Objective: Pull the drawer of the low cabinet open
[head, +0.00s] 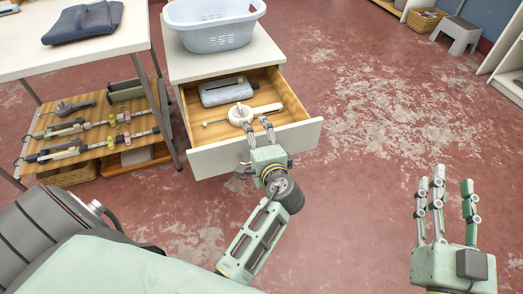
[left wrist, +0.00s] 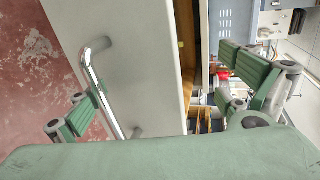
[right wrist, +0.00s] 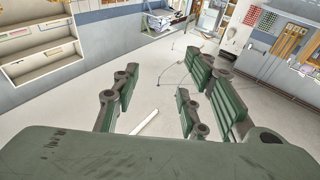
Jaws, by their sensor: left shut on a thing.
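My right gripper (head: 443,200) is open and empty, away at the right.
A pale laundry basket (head: 212,37) stands on the cabinet. At the left, a white table (head: 25,62) bears folded dark cloth (head: 84,22), above a wooden shelf with tools. A grey step stool (head: 457,37) is far right. The worn red floor right of the drawer is clear.

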